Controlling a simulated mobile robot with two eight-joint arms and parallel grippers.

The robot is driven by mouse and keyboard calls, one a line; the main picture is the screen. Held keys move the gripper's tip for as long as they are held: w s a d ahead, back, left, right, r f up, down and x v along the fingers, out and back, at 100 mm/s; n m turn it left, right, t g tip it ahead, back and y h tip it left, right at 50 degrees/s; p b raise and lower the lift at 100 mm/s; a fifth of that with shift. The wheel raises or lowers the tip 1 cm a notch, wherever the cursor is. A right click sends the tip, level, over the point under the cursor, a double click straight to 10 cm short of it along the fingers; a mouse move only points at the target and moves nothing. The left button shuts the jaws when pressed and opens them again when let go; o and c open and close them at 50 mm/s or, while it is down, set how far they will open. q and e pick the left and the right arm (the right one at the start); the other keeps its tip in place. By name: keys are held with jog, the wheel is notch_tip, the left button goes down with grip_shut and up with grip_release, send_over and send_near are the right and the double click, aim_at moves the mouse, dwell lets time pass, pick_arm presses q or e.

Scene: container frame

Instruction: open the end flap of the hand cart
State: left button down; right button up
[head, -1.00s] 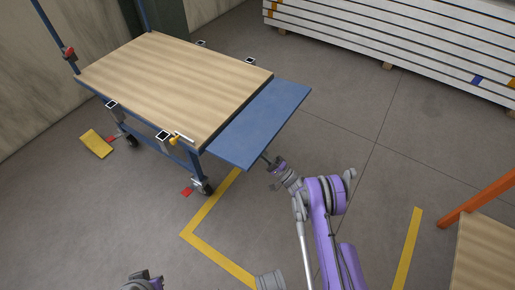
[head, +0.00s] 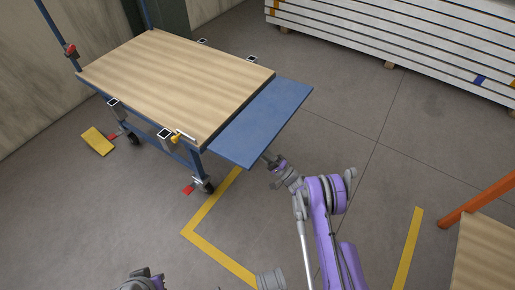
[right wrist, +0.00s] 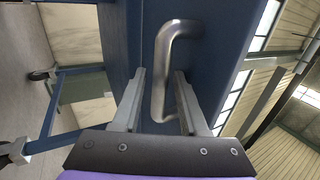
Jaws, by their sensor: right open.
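The hand cart (head: 170,85) has a wooden deck and a blue frame, at upper left in the head view. Its blue end flap (head: 262,122) sticks out from the deck's near right end, roughly in line with the deck. My right gripper (head: 269,158) is at the flap's outer edge, its fingertips partly hidden there. In the right wrist view the open right gripper (right wrist: 160,78) has its fingers on either side of a bent metal handle (right wrist: 172,40) on the blue panel (right wrist: 210,45). My left gripper (head: 142,278) is only partly in view at the bottom edge; its jaws are unclear.
A latch with a yellow knob (head: 177,137) sits on the cart's near side. Caster wheels (head: 206,186) stand on the floor near yellow tape (head: 215,252). Stacked white panels (head: 400,45) lie at the back right. An orange bar (head: 475,200) and a wooden top (head: 485,255) are at right.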

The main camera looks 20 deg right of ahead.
jog(key=p+v, duration=0.1)
jog(key=v, duration=0.9)
jog(key=shift+s+d+f+p, duration=0.2)
jog(key=shift+s+p, duration=0.1)
jog(key=shift+p, duration=0.1)
